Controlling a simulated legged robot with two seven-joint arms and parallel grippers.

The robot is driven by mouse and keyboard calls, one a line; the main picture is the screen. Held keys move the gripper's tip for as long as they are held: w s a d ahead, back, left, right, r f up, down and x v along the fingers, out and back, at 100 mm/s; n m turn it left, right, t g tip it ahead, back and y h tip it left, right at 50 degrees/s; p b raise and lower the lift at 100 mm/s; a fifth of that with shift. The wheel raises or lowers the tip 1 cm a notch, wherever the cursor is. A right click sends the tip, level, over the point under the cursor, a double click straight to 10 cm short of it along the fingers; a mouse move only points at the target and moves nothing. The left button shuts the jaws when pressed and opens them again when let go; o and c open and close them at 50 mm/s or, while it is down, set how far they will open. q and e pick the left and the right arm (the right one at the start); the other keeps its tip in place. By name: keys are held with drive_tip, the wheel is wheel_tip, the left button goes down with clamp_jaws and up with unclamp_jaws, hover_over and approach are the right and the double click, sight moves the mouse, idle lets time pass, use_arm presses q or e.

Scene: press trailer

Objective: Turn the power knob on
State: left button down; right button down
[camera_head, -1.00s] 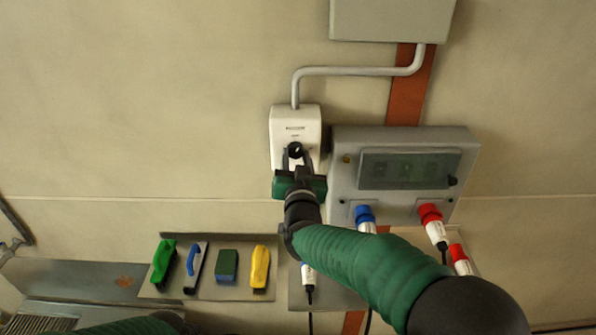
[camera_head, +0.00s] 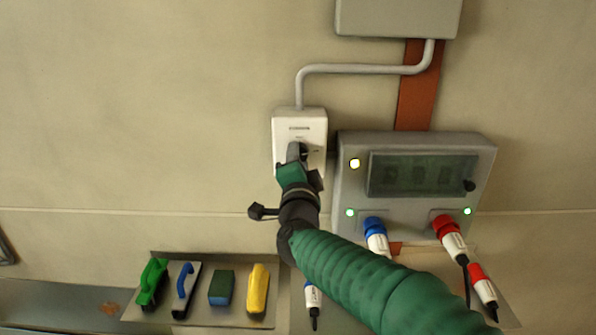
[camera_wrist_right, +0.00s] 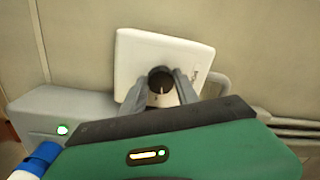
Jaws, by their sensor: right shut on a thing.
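The power knob (camera_wrist_right: 161,81) is a round black knob with a white mark, on a white switch box (camera_head: 285,124) on the wall. The box also shows in the right wrist view (camera_wrist_right: 135,55), tilted in that picture. My right gripper (camera_head: 299,150) is at the box, its two grey fingers shut on the knob from both sides. In the right wrist view the gripper (camera_wrist_right: 163,88) has a finger on each side of the knob. In the head view the gripper mostly hides the knob. My left gripper is not in view.
A grey panel (camera_head: 347,190) with lit lamps and a display hangs right of the box, with blue (camera_head: 375,226) and red (camera_head: 446,226) plugs below. A shelf (camera_head: 208,318) holds brushes and sponges at lower left. The wall left of the box is clear.

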drive_tip(key=shift+m+b, duration=0.7)
drive_tip(key=shift+m, duration=0.6)
drive_tip(key=c, duration=0.9)
unclamp_jaws()
drive_tip(key=s+b, duration=0.1)
drive_tip(key=s, duration=0.4)
drive_tip(key=s+f, duration=0.1)
drive_tip(key=s, duration=0.5)
drive_tip(key=s+b, duration=0.1)
drive_tip(key=s, duration=0.4)
drive_tip(key=shift+s+f+b, duration=0.2)
drive_tip(key=shift+s+b, duration=0.1)
drive_tip(key=shift+s, duration=0.05)
drive_tip(key=shift+w, duration=0.1)
